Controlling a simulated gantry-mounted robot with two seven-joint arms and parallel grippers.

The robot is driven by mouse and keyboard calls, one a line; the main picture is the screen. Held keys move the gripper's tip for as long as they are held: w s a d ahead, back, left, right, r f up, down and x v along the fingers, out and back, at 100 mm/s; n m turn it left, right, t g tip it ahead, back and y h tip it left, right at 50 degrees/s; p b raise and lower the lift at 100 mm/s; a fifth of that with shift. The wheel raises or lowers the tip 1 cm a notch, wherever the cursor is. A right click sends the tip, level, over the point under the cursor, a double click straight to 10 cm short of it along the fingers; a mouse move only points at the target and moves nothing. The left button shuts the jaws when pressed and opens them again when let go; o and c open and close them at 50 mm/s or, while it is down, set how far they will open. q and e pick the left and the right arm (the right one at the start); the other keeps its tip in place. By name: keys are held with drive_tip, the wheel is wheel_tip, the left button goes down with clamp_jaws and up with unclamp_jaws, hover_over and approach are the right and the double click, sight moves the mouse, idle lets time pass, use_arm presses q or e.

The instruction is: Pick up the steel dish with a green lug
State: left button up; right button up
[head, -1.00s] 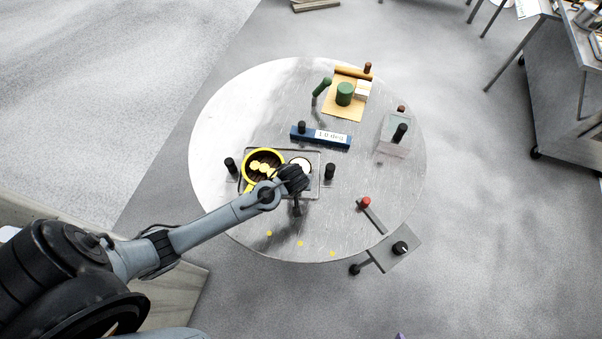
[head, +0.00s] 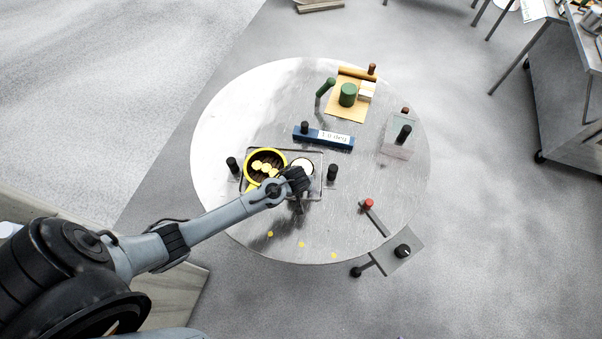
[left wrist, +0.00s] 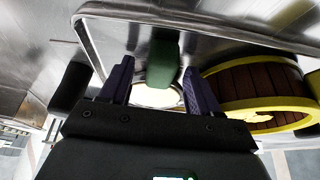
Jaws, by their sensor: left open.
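The dish (head: 302,164) shows as a pale round shape on the right side of a metal tray in the head view, partly covered by my left gripper (head: 299,184). In the left wrist view its pale inside (left wrist: 150,97) and a green lug (left wrist: 164,62) show. My left gripper (left wrist: 158,69) is open. Its two dark purple fingers stand on either side of the lug in the picture, with a gap visible each side. Whether the lug is at fingertip depth I cannot tell. My right gripper is not in view.
A yellow-rimmed round steamer (head: 265,168) with yellow pieces sits beside the dish; it also shows in the left wrist view (left wrist: 262,105). The tray (head: 315,194) has black knobs at both ends. A blue bar (head: 312,137) lies behind.

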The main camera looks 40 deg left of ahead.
use_arm(q)
clamp_jaws()
drive_tip(key=shift+r, duration=0.2)
drive_tip(key=shift+r, duration=0.6)
drive_tip(key=r, duration=0.1)
drive_tip(key=d+r, duration=0.1)
drive_tip(key=r, duration=0.1)
drive_tip(key=shift+p, duration=0.3)
drive_tip(key=d+r, duration=0.6)
drive_tip(key=d, duration=0.4)
drive_tip(key=shift+d+r, duration=0.2)
drive_tip(key=shift+d, duration=0.15)
drive_tip(key=c, duration=0.6)
unclamp_jaws()
drive_tip(key=shift+c, duration=0.2)
clamp_jaws()
